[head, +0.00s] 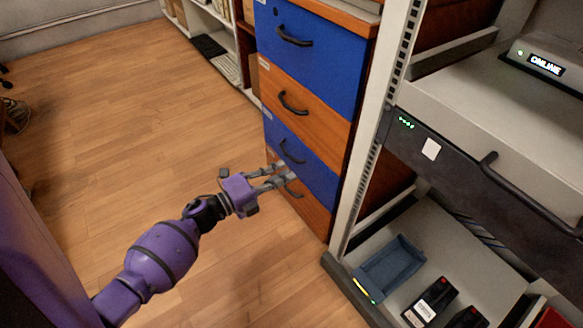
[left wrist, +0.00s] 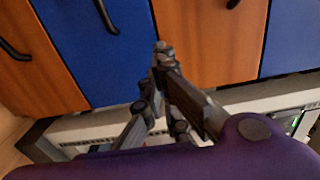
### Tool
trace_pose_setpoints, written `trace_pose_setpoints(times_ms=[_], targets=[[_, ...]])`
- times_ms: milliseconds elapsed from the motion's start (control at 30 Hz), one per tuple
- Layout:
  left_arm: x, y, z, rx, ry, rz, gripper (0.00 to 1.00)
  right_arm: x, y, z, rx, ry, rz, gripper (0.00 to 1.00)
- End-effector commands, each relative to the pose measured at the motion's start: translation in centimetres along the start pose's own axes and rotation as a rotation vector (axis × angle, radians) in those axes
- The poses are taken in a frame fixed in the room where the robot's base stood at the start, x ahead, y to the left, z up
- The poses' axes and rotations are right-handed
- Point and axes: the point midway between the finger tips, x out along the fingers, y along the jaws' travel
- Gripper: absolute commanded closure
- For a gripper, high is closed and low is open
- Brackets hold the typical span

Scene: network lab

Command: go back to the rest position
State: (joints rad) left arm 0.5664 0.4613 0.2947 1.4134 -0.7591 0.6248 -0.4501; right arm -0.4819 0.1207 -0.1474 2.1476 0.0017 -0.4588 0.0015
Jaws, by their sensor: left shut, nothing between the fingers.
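My left gripper (head: 283,177) reaches in from the left in the head view, just in front of the lower drawers of the drawer cabinet (head: 309,113). Its fingers overlap the lowest orange drawer front and handle in the picture; I cannot tell whether they touch. In the left wrist view the gripper's fingers (left wrist: 162,50) are together with nothing between them, and blue and orange drawer fronts (left wrist: 200,40) lie beyond. All the drawers look closed. My right gripper is in neither view.
The wooden floor (head: 120,130) to the left is mostly clear. A white shelf unit (head: 211,38) stands behind.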

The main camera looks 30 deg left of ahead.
Motion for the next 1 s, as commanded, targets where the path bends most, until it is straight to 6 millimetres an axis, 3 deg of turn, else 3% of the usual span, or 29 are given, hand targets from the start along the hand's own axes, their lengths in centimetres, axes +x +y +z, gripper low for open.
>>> trace_pose_setpoints(times_ms=[200, 400, 767, 900, 1000], targets=[[-4.8, -0.2, 0.0, 0.0, -0.001, 0.0, 1.0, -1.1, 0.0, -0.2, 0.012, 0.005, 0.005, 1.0], [-7.1, -0.2, 0.0, 0.001, 0.0, -0.001, 1.0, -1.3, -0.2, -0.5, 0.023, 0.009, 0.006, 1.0], [-7.6, 0.0, 0.3, -0.017, -0.011, 0.004, 1.0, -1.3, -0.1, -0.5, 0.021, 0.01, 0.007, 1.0], [-7.1, -0.3, 2.5, -0.121, -0.119, 0.014, 1.0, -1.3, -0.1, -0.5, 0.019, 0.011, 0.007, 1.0], [-6.6, -0.4, 2.6, -0.28, -0.224, 0.014, 1.0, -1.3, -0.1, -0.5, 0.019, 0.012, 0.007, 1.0]])
